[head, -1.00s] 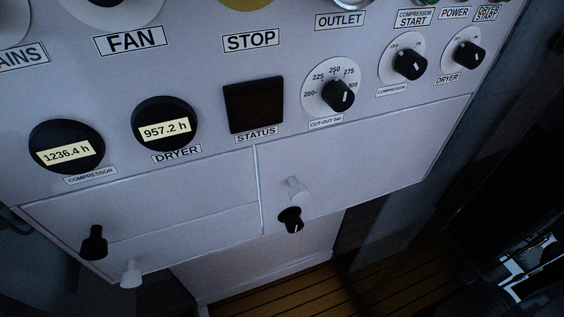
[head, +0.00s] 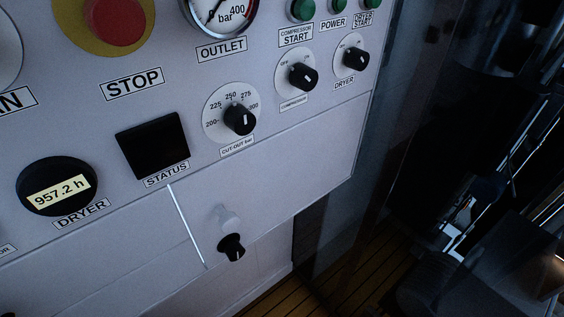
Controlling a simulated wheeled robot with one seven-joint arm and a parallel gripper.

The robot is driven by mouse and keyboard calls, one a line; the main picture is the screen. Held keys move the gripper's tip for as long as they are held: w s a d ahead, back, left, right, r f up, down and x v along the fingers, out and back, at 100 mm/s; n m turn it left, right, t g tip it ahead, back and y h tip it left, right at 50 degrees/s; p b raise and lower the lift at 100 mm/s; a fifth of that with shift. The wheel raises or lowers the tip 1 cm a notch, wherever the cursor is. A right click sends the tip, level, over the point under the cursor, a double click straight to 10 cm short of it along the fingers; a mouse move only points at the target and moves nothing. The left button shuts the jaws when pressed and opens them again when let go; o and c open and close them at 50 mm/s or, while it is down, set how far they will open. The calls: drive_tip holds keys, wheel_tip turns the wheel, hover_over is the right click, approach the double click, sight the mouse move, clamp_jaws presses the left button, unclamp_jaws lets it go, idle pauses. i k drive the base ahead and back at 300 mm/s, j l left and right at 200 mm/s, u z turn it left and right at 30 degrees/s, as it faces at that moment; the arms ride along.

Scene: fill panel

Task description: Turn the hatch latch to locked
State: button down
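The hatch (head: 290,165) is a flat grey door in the lower right of the panel, below the status window. Near its lower left corner is a small black knob (head: 232,247) with a light pointer line, likely the latch. My gripper cannot be made out in this view, and nothing touches the knob.
Above the hatch are the cut-out dial (head: 239,119), compressor switch (head: 303,76) and dryer switch (head: 355,58). A red stop button (head: 115,20) is at upper left. A dark status window (head: 153,146) is left of the hatch. Dark machinery (head: 465,205) fills the right.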

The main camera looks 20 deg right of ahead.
sight(230, 245)
drive_tip(key=k+l+u, duration=0.1)
drive_tip(key=l+u, duration=0.25)
drive_tip(key=k+l+u, duration=0.1)
drive_tip(key=u, duration=0.25)
